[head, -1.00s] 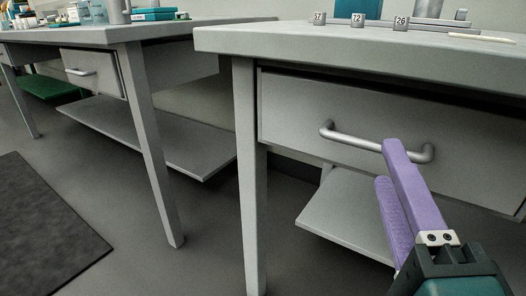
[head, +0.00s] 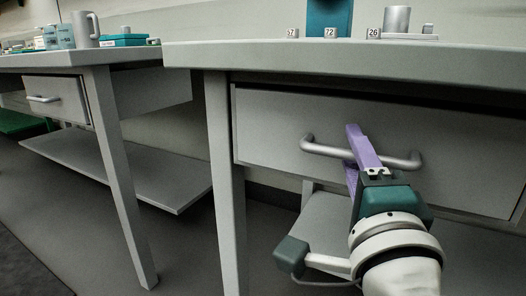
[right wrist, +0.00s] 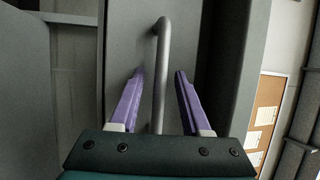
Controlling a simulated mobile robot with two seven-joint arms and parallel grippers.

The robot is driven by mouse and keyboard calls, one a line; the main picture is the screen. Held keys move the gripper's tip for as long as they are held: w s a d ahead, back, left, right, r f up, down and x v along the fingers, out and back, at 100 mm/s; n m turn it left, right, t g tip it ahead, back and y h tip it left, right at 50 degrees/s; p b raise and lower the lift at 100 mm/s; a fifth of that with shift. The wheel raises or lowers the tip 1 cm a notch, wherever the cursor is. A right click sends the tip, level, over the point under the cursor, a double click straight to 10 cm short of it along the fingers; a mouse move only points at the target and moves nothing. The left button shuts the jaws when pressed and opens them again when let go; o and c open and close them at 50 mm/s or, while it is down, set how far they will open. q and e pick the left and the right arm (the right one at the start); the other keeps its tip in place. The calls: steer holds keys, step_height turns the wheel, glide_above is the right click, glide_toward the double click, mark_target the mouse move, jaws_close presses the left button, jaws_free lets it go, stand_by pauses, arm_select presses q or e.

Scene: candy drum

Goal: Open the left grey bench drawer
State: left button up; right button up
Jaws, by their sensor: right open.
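The near grey bench has a drawer (head: 275,115) with a flat front that looks shut. Its silver bar handle (head: 322,149) runs across the front. My right gripper (head: 352,148), with purple fingers, is at the middle of this handle. In the right wrist view the open gripper (right wrist: 160,76) has one finger on each side of the handle bar (right wrist: 162,65), with gaps on both sides. One finger passes above the bar in the head view. My left gripper is not in view.
A second grey bench at the left has its own drawer (head: 55,98) with a handle. Low shelves (head: 115,165) sit under the benches. Number cubes (head: 330,33) and a metal cylinder (head: 397,19) stand on the near bench top (head: 230,55).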

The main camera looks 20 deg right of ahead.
jaws_close()
stand_by(0.3)
stand_by(1.1)
